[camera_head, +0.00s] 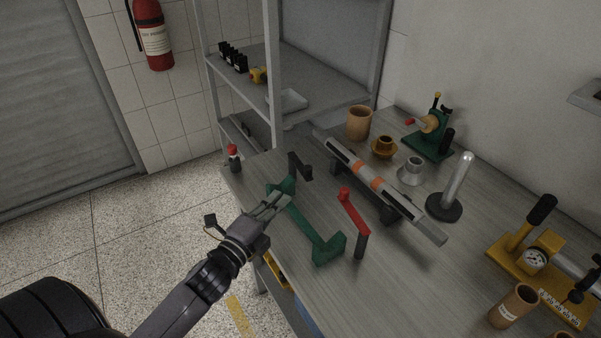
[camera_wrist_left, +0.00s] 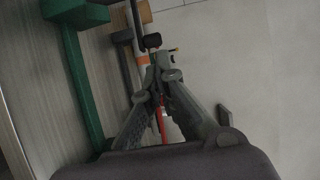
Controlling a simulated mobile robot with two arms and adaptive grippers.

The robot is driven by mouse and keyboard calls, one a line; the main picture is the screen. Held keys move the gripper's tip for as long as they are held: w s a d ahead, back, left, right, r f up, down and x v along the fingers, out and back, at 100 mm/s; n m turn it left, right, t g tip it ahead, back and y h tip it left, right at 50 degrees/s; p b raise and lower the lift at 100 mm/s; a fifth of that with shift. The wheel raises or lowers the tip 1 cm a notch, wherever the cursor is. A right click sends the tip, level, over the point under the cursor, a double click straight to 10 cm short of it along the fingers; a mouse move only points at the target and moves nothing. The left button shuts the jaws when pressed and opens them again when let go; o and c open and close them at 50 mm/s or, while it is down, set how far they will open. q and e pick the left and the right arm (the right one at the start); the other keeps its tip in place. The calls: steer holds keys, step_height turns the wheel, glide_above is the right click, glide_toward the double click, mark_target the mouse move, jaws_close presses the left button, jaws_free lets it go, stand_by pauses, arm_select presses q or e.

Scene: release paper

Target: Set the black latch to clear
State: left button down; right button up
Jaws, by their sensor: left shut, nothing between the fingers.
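The black latch (camera_head: 300,167) is a dark bent piece at the far end of a long green frame (camera_head: 318,238) on the workbench. My left gripper (camera_head: 284,202) is at the bench's left edge, its fingers over the frame's far part, just short of the latch. Its fingers are shut and empty. In the left wrist view the gripper (camera_wrist_left: 160,60) points up the picture, and a small black block (camera_wrist_left: 152,41) shows just beyond the tips. I cannot tell whether they touch or whether this block is the latch. The green frame (camera_wrist_left: 82,80) runs along the left there. My right gripper is not in view.
A red-handled lever (camera_head: 350,212) on a grey post stands right of the frame. Behind it a long silver tube with orange bands (camera_head: 368,178) rests on supports. Cups and a green device (camera_head: 428,140) stand further back. A red-capped bottle (camera_head: 233,157) stands near the far left corner.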

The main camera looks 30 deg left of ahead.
mark_target(310, 171)
arm_select(q)
steer(key=w, duration=0.3)
steer(key=w+p, duration=0.1)
steer(key=w, duration=0.2)
steer(key=w+p, duration=0.1)
steer(key=w, duration=0.2)
steer(key=shift+d, duration=0.25)
steer(key=shift+w+f, duration=0.1)
steer(key=shift+w, duration=0.35)
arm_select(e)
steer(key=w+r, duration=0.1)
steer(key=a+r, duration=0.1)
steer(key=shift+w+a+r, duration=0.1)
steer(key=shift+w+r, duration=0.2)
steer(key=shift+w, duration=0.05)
arm_select(q)
steer(key=shift+d, duration=0.1)
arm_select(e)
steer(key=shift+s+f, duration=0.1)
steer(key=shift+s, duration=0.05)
arm_select(q)
steer(key=shift+w+d+n+y+b, duration=0.4)
steer(key=shift+w+d+n+y, duration=0.15)
steer(key=shift+y, duration=0.35)
steer(key=shift+w+d, duration=0.75)
steer(key=shift+w, duration=0.1)
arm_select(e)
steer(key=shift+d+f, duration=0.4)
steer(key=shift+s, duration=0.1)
